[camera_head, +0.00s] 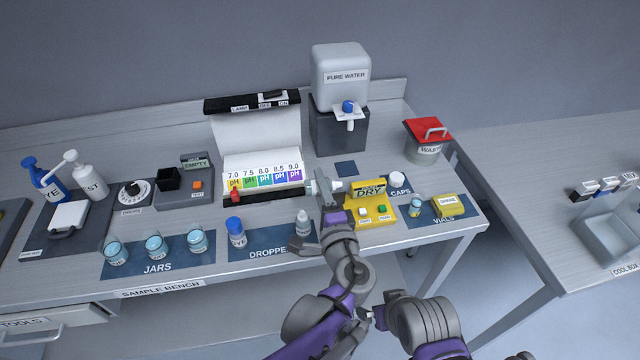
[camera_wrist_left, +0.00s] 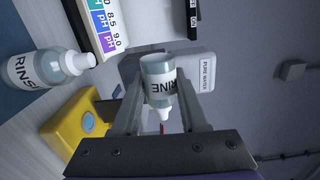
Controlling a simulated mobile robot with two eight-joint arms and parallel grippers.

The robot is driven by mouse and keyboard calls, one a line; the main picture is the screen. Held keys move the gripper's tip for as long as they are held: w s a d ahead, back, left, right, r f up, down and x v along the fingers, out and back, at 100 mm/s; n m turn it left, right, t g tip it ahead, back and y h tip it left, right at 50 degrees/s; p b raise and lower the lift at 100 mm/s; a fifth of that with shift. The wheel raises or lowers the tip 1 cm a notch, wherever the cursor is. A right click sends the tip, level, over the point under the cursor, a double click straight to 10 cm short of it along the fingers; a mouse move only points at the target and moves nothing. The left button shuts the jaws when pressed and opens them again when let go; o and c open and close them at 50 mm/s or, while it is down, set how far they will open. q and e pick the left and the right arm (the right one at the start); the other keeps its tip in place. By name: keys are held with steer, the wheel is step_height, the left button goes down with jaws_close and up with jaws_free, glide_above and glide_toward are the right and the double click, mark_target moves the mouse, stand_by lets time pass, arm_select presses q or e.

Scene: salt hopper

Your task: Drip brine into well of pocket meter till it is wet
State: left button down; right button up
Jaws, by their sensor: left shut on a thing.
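My left gripper (camera_head: 324,190) is shut on the brine bottle (camera_head: 312,187), a small clear bottle with a white nozzle. In the left wrist view the brine bottle (camera_wrist_left: 160,78) sits between the two fingers (camera_wrist_left: 160,100), its label upside down. In the head view its nozzle points right, toward the meter. The yellow pocket meter (camera_head: 383,213) lies just right of the gripper, its display (camera_head: 369,190) reading DRY. In the left wrist view the meter (camera_wrist_left: 68,137) shows a round grey-blue spot, possibly the well. My right gripper (camera_head: 372,318) is low in the head view, its fingers unclear.
A rinse bottle (camera_head: 303,224) stands on the dropper mat (camera_head: 268,240), close left of my left arm. The pH chart stand (camera_head: 262,195) is left of the gripper. The pure water tank (camera_head: 340,75) stands behind. Caps and vials (camera_head: 447,206) lie right of the meter.

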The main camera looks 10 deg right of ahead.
arm_select(q)
steer(key=n, duration=0.1)
steer(key=r+n+p, duration=0.1)
steer(key=n, duration=0.1)
steer(key=shift+w+r, duration=0.1)
step_height(320, 180, up, 3)
steer(key=n+p, duration=0.5)
steer(key=n, duration=0.8)
steer(key=shift+h, duration=0.3)
steer(key=shift+r+n+g+p, duration=0.15)
steer(key=shift+n+g+p, duration=0.15)
steer(key=shift+n+p, duration=0.25)
steer(key=shift+n, duration=0.55)
steer(key=shift+f, duration=0.2)
arm_select(e)
steer(key=w+r, duration=0.4)
steer(key=r, duration=0.6)
steer(key=shift+t, duration=0.4)
arm_select(q)
steer(key=shift+s, duration=0.2)
arm_select(e)
steer(key=shift+s+r, duration=0.1)
steer(key=shift+s, duration=0.05)
arm_select(q)
steer(key=shift+w, duration=0.1)
